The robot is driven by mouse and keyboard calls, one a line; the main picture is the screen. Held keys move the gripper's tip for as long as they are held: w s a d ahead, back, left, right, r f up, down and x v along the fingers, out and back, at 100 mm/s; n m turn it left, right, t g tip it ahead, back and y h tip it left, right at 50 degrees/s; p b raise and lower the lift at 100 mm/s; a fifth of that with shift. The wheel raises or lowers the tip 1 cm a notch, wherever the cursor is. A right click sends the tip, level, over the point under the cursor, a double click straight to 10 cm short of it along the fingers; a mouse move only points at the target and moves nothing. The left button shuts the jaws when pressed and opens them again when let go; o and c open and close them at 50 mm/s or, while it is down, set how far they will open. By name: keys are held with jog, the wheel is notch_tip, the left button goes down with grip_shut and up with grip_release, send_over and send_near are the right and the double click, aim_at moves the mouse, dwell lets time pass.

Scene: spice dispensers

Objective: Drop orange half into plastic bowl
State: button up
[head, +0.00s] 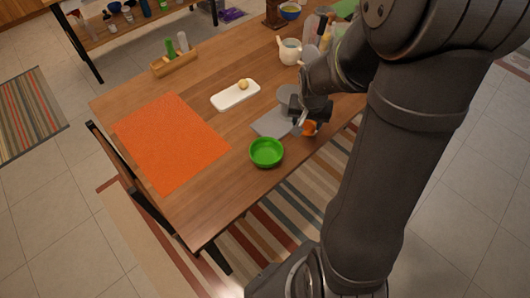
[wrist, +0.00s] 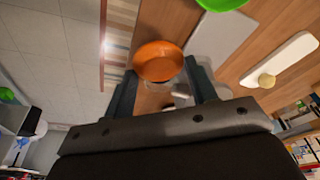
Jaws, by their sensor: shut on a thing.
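My gripper (head: 305,122) is shut on the orange half (head: 310,128), above the table near its right edge. In the wrist view the orange half (wrist: 158,61) sits between the two fingers of my gripper (wrist: 160,80), its rounded side showing. The plastic bowl (head: 266,152) is green and stands upright on the table, to the left of and nearer than my gripper. The bowl looks empty. Part of the bowl (wrist: 221,3) also shows at the top edge of the wrist view.
A grey board (head: 272,123) lies beside my gripper. A white tray (head: 228,98) with a small yellowish round thing (head: 243,84) lies further left. An orange mat (head: 170,140) covers the table's left part. A pale pot (head: 290,52) and several bottles stand at the back.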

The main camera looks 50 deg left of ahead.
jog(key=s+a+r+n, duration=0.25)
jog(key=s+a, duration=0.25)
jog(key=s, duration=0.5)
jog(key=shift+s+d+f, duration=0.1)
jog(key=shift+f, duration=1.3)
jog(key=shift+d+f, duration=0.1)
jog(key=shift+f, duration=1.25)
jog(key=o, duration=0.8)
jog(key=shift+o, duration=0.2)
jog(key=v, duration=1.7)
jog(key=shift+d+r, duration=0.2)
jog(key=shift+d, duration=0.15)
